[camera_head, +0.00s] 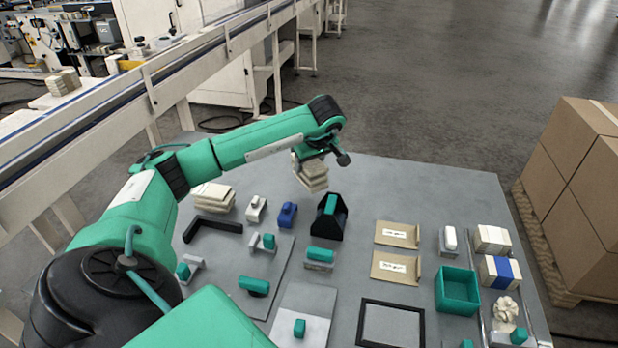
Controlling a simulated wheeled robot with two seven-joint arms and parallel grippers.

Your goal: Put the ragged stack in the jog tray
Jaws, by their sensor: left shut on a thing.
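My left gripper (314,160) is shut on a ragged stack (312,176) of cream pieces with uneven edges. It holds the stack above the back of the grey table, behind a black holder (330,222) with a teal block in it. The fingertips are partly hidden by the wrist and the stack. Another uneven cream stack (213,196) lies at the left, behind a black L-shaped corner piece (212,229). An open teal tray (457,291) stands at the right; I cannot tell which container is the jog tray. My right gripper is not in view.
A white block (256,208) and a blue block (287,215) stand left of the black holder. Two tan envelopes (396,234) (396,267), a black frame (391,325) and banded stacks (498,271) lie to the right. The table's back right is clear. Cartons (575,190) stand beyond its right edge.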

